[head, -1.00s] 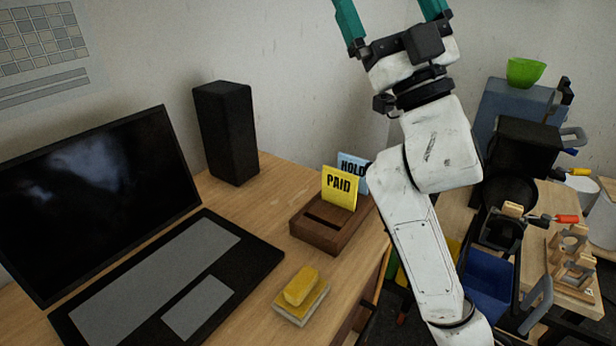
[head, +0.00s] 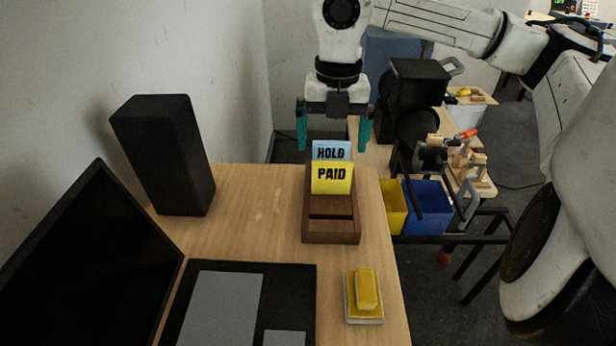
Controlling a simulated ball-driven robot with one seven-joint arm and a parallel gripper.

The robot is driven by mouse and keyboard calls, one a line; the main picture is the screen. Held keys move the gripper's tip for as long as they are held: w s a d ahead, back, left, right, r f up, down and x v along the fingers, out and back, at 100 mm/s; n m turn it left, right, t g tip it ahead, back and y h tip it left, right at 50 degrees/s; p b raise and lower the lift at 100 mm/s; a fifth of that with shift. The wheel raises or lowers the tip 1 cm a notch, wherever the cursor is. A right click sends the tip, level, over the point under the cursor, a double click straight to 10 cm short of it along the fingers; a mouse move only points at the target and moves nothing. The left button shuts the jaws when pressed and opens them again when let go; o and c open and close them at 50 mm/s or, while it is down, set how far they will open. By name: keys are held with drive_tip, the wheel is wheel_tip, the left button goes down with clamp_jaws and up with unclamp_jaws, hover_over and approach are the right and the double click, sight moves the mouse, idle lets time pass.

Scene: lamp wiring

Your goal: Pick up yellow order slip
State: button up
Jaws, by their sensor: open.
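The yellow order slip (head: 332,179), marked PAID, stands upright in a slot of the brown wooden holder (head: 331,237) on the desk. A light blue slip (head: 330,150), marked HOLD, stands just behind it in the same holder. My gripper (head: 333,148) points down with its two teal fingers wide apart, one to each side of the slips in the picture. It is open and empty. Its fingertips appear beyond the slips, near the desk's far end; the exact distance is hard to tell. The lower edge of the yellow slip is hidden in the slot.
A yellow sponge (head: 366,289) lies on a pale pad at the front right. Yellow (head: 393,206) and blue bins (head: 428,207) sit right of the desk.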

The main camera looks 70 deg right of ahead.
sight(331, 180)
wheel_tip(331, 180, down, 10)
drive_tip(key=p, duration=0.3)
drive_tip(key=shift+s+d+f, duration=0.1)
drive_tip(key=shift+s+f, duration=0.05)
drive_tip(key=shift+f, duration=0.1)
drive_tip(key=c, duration=0.9)
